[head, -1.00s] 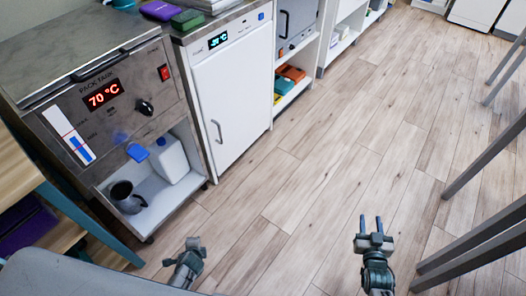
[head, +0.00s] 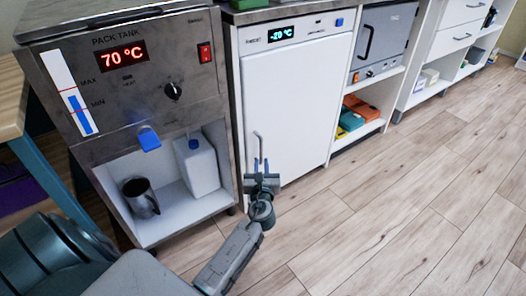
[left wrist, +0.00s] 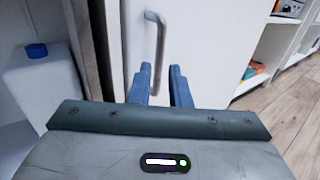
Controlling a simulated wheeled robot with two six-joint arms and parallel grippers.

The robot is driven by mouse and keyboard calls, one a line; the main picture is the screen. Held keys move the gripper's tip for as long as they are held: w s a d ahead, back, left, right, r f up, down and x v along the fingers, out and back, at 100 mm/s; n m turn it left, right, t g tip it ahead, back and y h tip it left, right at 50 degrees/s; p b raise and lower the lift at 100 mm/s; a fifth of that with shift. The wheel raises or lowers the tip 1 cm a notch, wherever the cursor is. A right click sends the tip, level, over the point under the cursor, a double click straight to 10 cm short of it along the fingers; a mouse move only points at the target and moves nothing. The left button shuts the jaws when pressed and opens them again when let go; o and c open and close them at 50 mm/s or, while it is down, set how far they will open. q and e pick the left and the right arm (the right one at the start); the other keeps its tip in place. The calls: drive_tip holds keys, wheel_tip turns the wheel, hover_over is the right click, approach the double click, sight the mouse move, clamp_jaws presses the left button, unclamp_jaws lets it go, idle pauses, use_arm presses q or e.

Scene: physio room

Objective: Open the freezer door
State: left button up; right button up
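The freezer is a white unit under the counter with a lit display reading about -20 °C; its door (head: 292,100) is closed. Its grey bar handle (head: 258,143) stands upright on the lower left of the door. The handle also shows in the left wrist view (left wrist: 159,45). My left gripper (head: 261,164) is in front of the door at the handle's lower end. In the left wrist view its two blue fingers (left wrist: 162,75) are apart with a gap, and the handle is just beyond the tips. I cannot tell whether they touch it. My right gripper is out of view.
Left of the freezer stands a steel pack tank (head: 130,75) showing 70 °C, with a mug (head: 140,197) and a white jug (head: 197,165) in its open bay. Open shelves (head: 365,110) stand to the right. The wooden floor (head: 400,210) in front is clear.

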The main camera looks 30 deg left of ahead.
sight(261, 148)
use_arm(q)
drive_tip(key=b+x, duration=0.2)
drive_tip(key=x, duration=0.7)
drive_tip(key=shift+w+a+f+b, duration=0.1)
drive_tip(key=shift+a+b, duration=0.05)
drive_tip(key=shift+b, duration=0.25)
